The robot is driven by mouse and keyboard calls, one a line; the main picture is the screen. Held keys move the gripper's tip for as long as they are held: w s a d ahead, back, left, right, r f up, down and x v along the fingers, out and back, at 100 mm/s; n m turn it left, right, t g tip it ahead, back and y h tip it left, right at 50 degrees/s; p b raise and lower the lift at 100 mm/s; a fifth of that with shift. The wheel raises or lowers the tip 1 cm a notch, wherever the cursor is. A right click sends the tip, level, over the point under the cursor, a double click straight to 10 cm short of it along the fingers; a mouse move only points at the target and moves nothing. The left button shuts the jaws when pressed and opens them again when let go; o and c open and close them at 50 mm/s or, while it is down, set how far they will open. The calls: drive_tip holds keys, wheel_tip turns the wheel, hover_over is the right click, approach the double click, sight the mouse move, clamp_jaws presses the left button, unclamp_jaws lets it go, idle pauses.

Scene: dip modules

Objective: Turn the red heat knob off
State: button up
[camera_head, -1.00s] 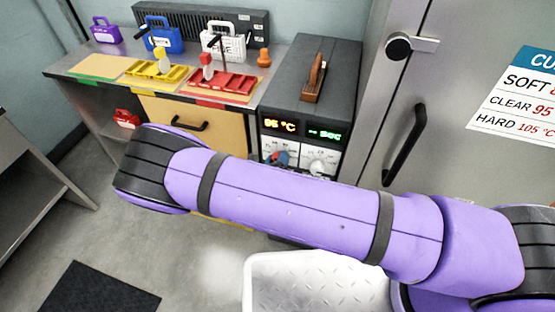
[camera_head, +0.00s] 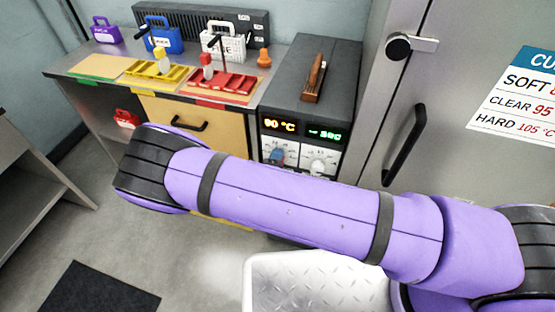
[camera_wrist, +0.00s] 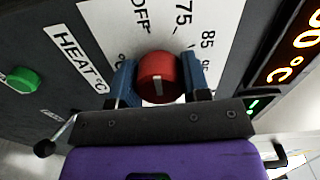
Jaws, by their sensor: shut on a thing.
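The red heat knob (camera_wrist: 157,72) sits on a white dial plate (camera_wrist: 232,12) beside a "HEAT °C" label, with "OFF", 75 and 85 printed around it. A short white mark on its face lies toward the lower edge in the wrist view, away from "OFF". My gripper (camera_wrist: 158,78) is shut on the knob, with one blue finger on each side.
A green button (camera_wrist: 22,80) and a small black-knobbed lever (camera_wrist: 45,146) are near the gripper. A white dial (camera_head: 318,160) sits right of the heat knob. A grey door with a black handle (camera_head: 405,146) stands further right. Several caddies and trays stand on the left counter.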

drive_tip(key=shift+n, duration=1.1)
drive_tip(key=o, duration=0.9)
drive_tip(key=shift+o, duration=0.2)
drive_tip(key=shift+s+a, duration=0.1)
drive_tip(key=v, duration=1)
drive_tip(key=shift+s, duration=0.35)
drive_tip(key=shift+a, duration=0.1)
